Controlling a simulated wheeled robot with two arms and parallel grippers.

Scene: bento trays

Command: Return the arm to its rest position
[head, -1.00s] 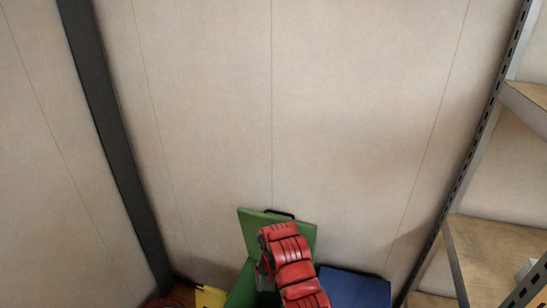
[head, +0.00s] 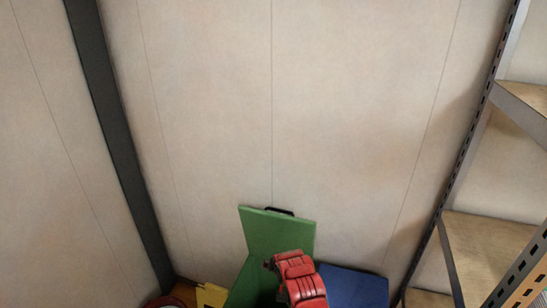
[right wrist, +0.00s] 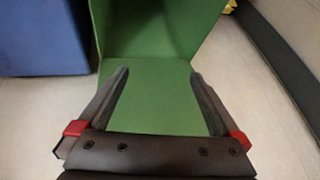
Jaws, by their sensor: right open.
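My right arm (head: 298,275), with red links, comes up from the bottom edge of the head view in front of a green box (head: 275,236) with its lid raised. In the right wrist view my right gripper (right wrist: 160,76) is open, with its two dark fingers apart and nothing between them. The green box (right wrist: 150,95) fills the space beyond and between the fingers. I cannot tell whether the fingers touch it. My left gripper is not in view.
A blue box (head: 352,286) stands right of the green one and a yellow one (head: 210,295) on its left. A metal shelf rack with wooden shelves (head: 490,250) stands at the right. A plain panelled wall (head: 300,100) is behind.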

